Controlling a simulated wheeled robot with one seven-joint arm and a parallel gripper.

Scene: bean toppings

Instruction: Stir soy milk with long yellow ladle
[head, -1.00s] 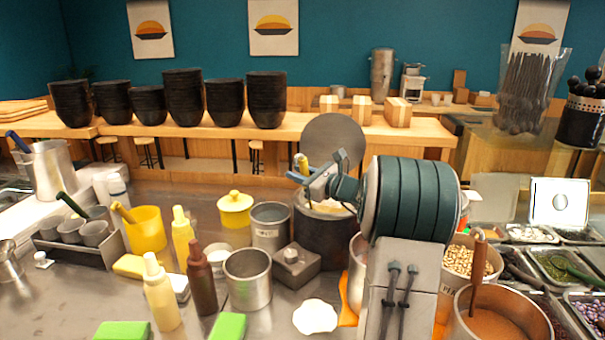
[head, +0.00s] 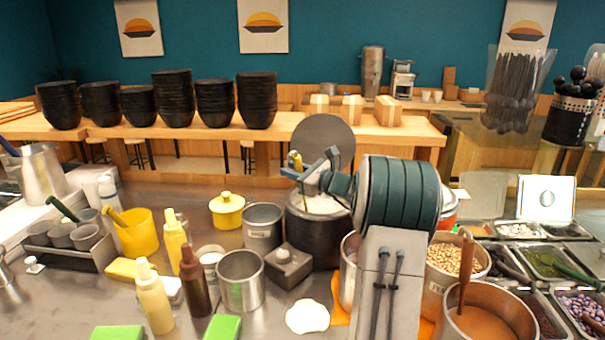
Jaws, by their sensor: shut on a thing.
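The soy milk (head: 322,205) is the pale white surface in a large dark pot (head: 312,238) at the middle of the counter. A round grey lid (head: 325,140) stands upright behind the pot. My gripper (head: 297,166) is above the pot's left rim, shut on the yellow handle of the ladle (head: 296,160). Only the top of the handle shows clearly. The ladle's lower end is hidden, so I cannot tell how deep it sits in the pot. My arm covers the pot's right side.
Metal cans (head: 241,280), a yellow lidded pot (head: 227,210) and a grey block (head: 285,264) crowd the pot's left and front. A brown-filled pot (head: 490,325) with a ladle and topping trays (head: 553,264) stand right. Black bowl stacks (head: 178,98) stand behind.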

